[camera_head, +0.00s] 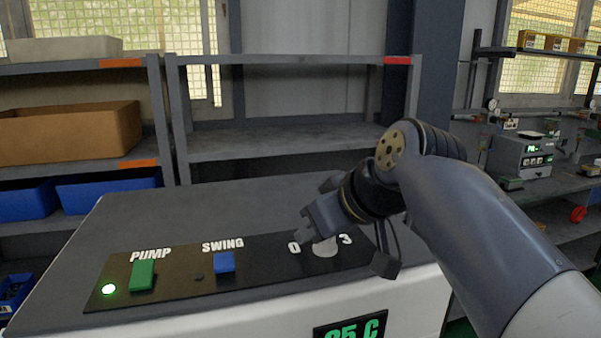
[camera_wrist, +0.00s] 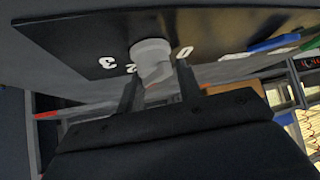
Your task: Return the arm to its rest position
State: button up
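My gripper (camera_head: 312,232) is over the right part of the control panel (camera_head: 250,275), close to a pale rotary knob (camera_head: 325,249). In the wrist view the knob (camera_wrist: 151,60) shows between and just beyond the two spread fingers of my gripper (camera_wrist: 158,75). The fingers look apart from each other; whether either one touches the knob is hard to tell. The panel marks 0 and 3 show beside the knob, and another mark is partly hidden. My arm reaches in from the lower right, bent at the wrist.
The panel also has a green PUMP switch (camera_head: 143,275), a lit green lamp (camera_head: 109,289) and a blue SWING switch (camera_head: 224,262). A display (camera_head: 351,331) is on the front. Shelves (camera_head: 290,132) stand behind; a workbench (camera_head: 560,190) is right.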

jog(key=n+g+y, duration=0.1)
jog(key=n, duration=0.1)
jog(key=n+g+y+p, duration=0.1)
jog(key=n, duration=0.1)
jog(key=shift+s+a+r+n+g, duration=0.1)
jog(key=shift+s+a+n+g, duration=0.05)
jog(key=shift+n+g, duration=0.15)
jog(key=n+g+p, duration=0.1)
jog(key=n+g+y+p, duration=0.1)
jog(key=n, duration=0.1)
jog(key=n+g+p, duration=0.1)
jog(key=shift+s+a+g+y, duration=0.1)
jog(key=shift+s+g+y, duration=0.2)
jog(key=shift+r+n, duration=0.1)
jog(key=shift+n, duration=0.3)
jog(key=shift+v, duration=0.8)
jog(key=shift+s, duration=0.1)
